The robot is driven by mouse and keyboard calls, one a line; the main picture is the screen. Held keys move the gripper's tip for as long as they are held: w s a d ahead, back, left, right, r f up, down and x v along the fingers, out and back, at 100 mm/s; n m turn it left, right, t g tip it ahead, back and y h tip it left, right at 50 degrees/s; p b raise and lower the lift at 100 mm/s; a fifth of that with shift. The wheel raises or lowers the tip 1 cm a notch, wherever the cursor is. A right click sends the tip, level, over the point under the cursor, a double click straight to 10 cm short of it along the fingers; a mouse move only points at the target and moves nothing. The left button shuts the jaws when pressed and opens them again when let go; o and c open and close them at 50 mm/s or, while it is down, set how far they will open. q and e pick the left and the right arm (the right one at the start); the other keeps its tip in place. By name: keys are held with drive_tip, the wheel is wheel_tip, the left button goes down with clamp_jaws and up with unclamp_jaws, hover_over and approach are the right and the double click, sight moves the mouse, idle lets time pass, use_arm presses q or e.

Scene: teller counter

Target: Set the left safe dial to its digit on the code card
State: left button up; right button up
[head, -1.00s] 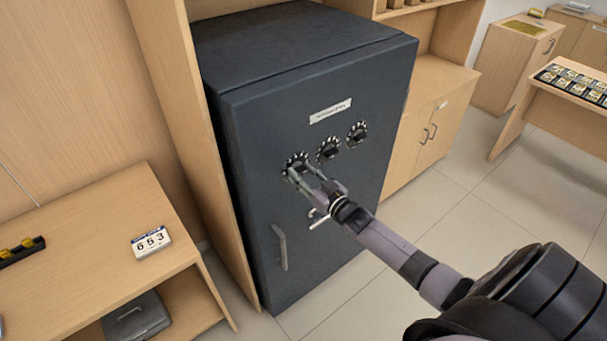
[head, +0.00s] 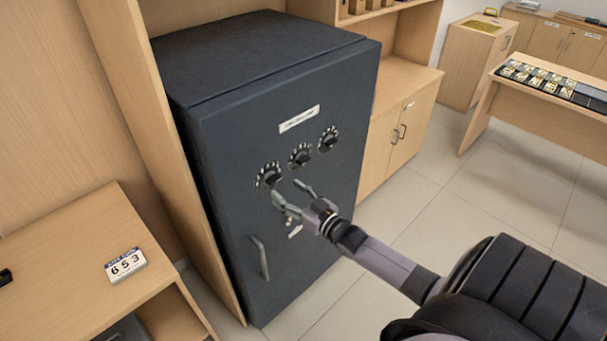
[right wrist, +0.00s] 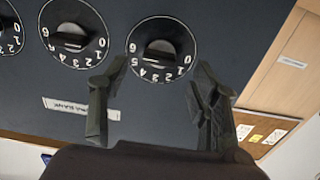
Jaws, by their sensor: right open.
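The dark safe (head: 222,150) carries a row of three round dials on its door. The left dial (head: 269,175) has a black knob and white digits. It also shows in the upside-down right wrist view (right wrist: 161,48), its knob bar lying roughly level; I cannot tell which digit it marks. My right gripper (head: 287,190) is open and empty, just in front of and below-right of the left dial in the head view, apart from the knob. The code card (head: 126,264) on the wooden shelf reads 6 5 3. My left gripper is out of view.
The middle dial (head: 300,156) and right dial (head: 329,138) sit close beside the left one. A door handle (head: 260,257) stands out below. A wooden panel (head: 165,170) borders the safe's left side. Open floor (head: 480,200) lies to the right.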

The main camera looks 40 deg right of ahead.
drive_tip(key=s, duration=0.6)
drive_tip(key=shift+s+d, duration=0.2)
drive_tip(key=shift+s, duration=0.15)
